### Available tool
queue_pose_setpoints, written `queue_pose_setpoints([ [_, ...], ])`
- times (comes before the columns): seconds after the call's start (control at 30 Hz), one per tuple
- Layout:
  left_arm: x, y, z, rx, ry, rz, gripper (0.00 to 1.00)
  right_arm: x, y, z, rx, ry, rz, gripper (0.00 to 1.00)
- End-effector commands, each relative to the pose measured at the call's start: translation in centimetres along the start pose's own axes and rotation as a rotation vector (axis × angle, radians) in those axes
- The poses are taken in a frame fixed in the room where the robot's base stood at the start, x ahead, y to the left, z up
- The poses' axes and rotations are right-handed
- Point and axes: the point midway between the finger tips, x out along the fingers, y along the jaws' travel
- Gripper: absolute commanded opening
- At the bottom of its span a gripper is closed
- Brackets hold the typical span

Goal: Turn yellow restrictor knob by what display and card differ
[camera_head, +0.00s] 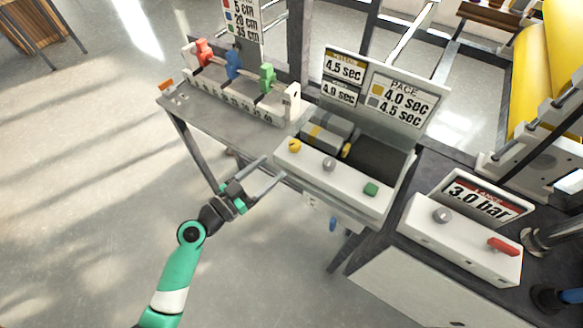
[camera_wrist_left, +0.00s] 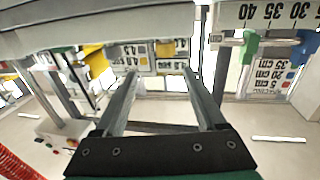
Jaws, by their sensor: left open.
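The yellow knob (camera_head: 294,146) sits at the left end of a white control panel (camera_head: 312,175), beside a grey knob (camera_head: 329,164) and a green button (camera_head: 371,188). The display (camera_head: 342,78) behind reads 4.5 sec above and 4.0 sec below. The card (camera_head: 403,98), headed PACE, reads 4.0 sec above 4.5 sec; its small colour squares are hard to tell. My left gripper (camera_head: 274,167) is open and empty, just left of and below the yellow knob, apart from it. In the left wrist view, what looks like the yellow knob (camera_wrist_left: 165,48) shows between the fingers.
A slider rack (camera_head: 240,90) with red, blue and green handles stands at the left. At the right, a white box (camera_head: 460,238) with a grey knob and red lever stands before a 3.0 bar sign (camera_head: 478,199). Floor is clear around my left arm.

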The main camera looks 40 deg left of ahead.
Motion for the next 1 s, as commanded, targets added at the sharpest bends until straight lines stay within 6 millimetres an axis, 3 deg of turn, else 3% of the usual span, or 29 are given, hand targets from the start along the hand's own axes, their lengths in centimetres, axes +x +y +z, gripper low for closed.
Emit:
queue_pose_setpoints([
  [0.03,-0.3,-0.5,1.9,-0.003,-0.006,-0.013,0.73,-1.2,0.0,1.0,0.0,0.001,0.0,0.5],
  [0.37,0.6,-0.9,1.4,-0.001,-0.002,-0.021,0.73,-0.9,0.0,0.8,0.0,0.002,0.0,0.5],
  [0.8,9.4,-1.1,1.6,0.0,-0.002,-0.02,0.73,-1.2,0.0,1.0,0.0,0.001,0.0,0.5],
  [1.0,11.2,-1.1,1.6,0.0,-0.004,-0.021,0.73,-1.3,0.0,1.1,0.0,0.001,0.0,0.5],
])
